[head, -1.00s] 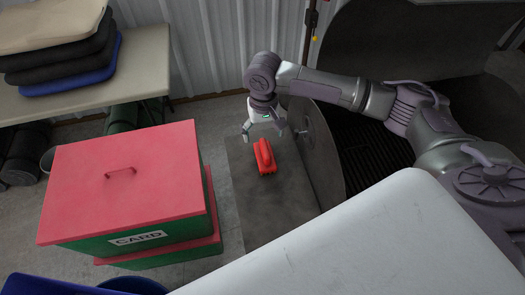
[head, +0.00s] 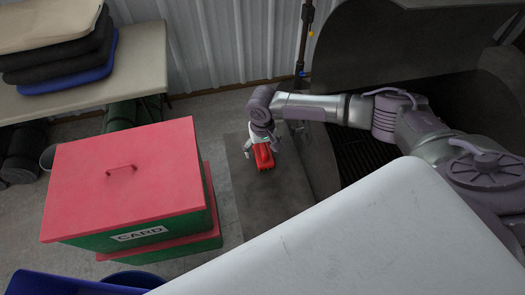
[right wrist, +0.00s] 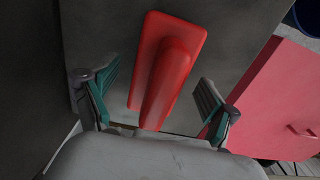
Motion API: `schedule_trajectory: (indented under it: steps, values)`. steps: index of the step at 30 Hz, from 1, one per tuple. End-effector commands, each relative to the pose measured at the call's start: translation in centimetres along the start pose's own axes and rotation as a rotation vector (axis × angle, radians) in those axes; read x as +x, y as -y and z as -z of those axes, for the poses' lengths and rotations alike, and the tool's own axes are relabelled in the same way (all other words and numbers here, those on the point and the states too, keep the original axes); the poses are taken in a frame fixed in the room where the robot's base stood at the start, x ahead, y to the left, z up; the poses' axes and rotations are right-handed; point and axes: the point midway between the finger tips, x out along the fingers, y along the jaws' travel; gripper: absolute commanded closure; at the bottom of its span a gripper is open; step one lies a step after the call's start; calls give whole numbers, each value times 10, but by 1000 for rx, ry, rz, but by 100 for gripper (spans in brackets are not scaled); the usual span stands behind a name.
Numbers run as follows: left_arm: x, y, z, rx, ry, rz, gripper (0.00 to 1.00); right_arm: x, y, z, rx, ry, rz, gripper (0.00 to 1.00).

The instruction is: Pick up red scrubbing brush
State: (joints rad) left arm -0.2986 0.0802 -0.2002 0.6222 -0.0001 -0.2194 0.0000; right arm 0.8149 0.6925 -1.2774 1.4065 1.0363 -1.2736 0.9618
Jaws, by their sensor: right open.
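The red scrubbing brush (head: 263,156) lies on a dark grey surface (head: 258,205) with its handle up. My right gripper (head: 262,150) is directly above the brush, pointing down. In the right wrist view the brush (right wrist: 168,72) lies between the open fingers of my right gripper (right wrist: 155,100), with a gap on each side. The brush's near end is hidden behind the gripper's body. My left gripper is not in view.
A green box with a red lid (head: 125,180) and a "CARD" label stands left of the brush. A large dark metal drum-like shape (head: 400,50) is to the right.

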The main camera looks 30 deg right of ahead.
Motion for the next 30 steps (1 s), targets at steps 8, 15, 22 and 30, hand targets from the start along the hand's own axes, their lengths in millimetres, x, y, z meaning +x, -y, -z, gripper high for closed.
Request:
schedule_trajectory:
  steps: [8,15,22,30]
  values:
    - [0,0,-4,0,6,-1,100,0,0,0,1,0,0,49]
    - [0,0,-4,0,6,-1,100,-1,0,0,1,0,0,84]
    - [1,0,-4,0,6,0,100,-3,0,1,1,-1,1,84]
    - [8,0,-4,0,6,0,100,-45,1,1,0,-2,3,84]
